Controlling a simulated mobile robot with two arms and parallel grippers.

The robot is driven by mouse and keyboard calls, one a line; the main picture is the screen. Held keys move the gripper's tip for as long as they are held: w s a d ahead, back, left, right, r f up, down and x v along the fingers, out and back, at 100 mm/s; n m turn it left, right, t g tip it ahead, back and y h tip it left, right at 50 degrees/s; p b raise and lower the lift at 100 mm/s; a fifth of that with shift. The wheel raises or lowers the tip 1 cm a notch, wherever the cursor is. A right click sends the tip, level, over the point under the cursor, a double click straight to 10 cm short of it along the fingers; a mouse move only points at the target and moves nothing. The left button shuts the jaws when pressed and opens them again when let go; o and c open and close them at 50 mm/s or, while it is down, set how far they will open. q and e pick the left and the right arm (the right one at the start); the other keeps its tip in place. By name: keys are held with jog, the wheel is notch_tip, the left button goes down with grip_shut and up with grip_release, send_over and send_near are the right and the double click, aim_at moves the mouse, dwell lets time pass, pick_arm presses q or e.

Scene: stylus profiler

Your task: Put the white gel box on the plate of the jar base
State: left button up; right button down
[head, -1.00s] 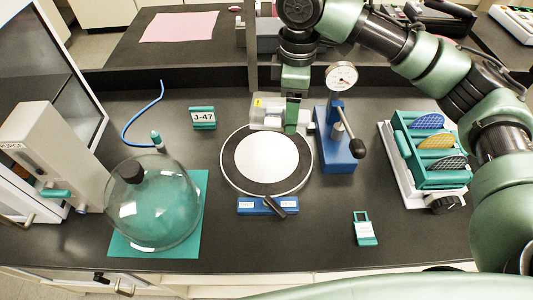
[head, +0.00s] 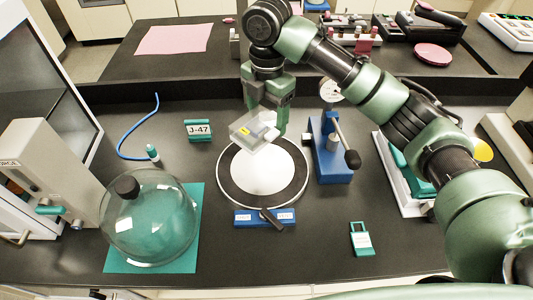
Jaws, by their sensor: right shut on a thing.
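The white gel box (head: 247,130), a translucent pale box with a yellow label, is in my right gripper (head: 268,122). The gripper is shut on it and holds it tilted over the back edge of the jar base (head: 225,190). The white round plate (head: 262,172) of the base lies in front of the box and is bare. Whether the box touches the base's rim cannot be told. The glass bell jar (head: 148,220) with a black knob stands apart on a green mat (head: 193,252) at the left. My left gripper is not in view.
A blue dial gauge stand (head: 331,160) is close to the right of the base. A blue valve block (head: 247,218) sits at its front. A J-47 sign (head: 199,130) and a blue hose (head: 124,143) are at the left back. A green tag (head: 361,240) lies front right.

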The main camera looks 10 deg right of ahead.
aim_at(267, 160)
notch_tip(267, 160, down, 12)
jog(key=shift+f+p, duration=0.25)
jog(key=shift+p, duration=0.85)
jog(key=shift+f, duration=0.25)
jog(key=shift+f, duration=0.1)
jog(key=shift+c, duration=1.1)
grip_release()
jog(key=shift+f, duration=0.1)
notch_tip(267, 160, up, 12)
jog(key=b, duration=0.3)
jog(key=shift+r, duration=0.2)
